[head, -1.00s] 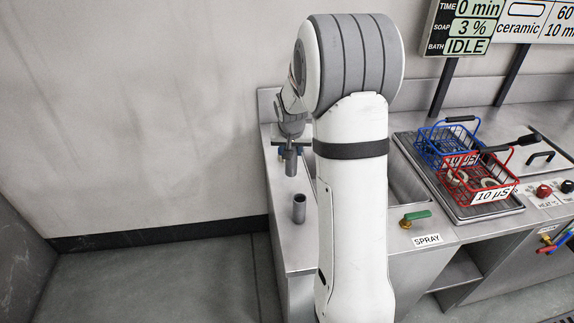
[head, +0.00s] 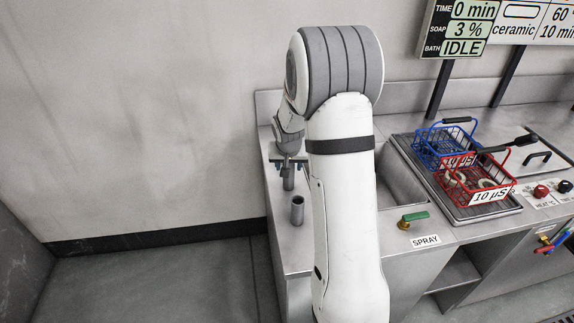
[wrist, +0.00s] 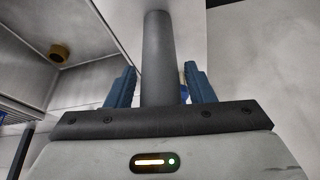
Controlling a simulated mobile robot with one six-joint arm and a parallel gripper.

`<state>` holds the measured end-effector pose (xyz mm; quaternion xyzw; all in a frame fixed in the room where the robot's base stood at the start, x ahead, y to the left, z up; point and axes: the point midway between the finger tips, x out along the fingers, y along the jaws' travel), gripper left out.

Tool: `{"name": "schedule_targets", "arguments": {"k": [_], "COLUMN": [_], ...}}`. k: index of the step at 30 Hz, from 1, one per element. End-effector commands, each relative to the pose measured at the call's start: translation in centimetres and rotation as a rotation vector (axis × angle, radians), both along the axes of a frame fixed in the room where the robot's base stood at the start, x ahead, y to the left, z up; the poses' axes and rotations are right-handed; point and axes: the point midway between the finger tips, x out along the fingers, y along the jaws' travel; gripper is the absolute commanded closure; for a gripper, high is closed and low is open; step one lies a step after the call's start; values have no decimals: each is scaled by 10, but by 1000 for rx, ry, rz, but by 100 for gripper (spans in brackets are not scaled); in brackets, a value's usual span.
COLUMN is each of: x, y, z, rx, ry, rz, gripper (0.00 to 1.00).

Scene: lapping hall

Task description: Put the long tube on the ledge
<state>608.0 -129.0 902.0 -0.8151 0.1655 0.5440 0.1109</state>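A long dark grey tube (wrist: 158,55) runs between the fingers of my gripper (wrist: 160,88) in the wrist view. Thin gaps show between the tube and both blue fingers, so the gripper looks open around it. The tube's near end is hidden behind the gripper body. In the head view my gripper (head: 288,164) is above the left end of the metal counter, with the upright tube (head: 288,180) below it. Its foot appears to be at the steel ledge (head: 276,205), but contact is hard to tell.
A second, hollow grey tube (head: 297,210) stands upright just in front. To the right are a sink basin (head: 398,188), a green spray handle (head: 415,216), a blue basket (head: 432,140) and a red basket (head: 450,187). The wall is close behind the counter.

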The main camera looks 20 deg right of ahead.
Motion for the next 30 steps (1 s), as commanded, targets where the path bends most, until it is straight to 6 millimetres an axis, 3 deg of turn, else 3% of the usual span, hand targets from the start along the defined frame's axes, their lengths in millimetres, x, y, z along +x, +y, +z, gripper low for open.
{"name": "schedule_targets", "arguments": {"k": [14, 30], "x": [-2, -37], "y": [2, 17], "z": [10, 102], "rx": [0, 0], "ry": [-2, -3], "rz": [1, 3], "gripper": [45, 45]}}
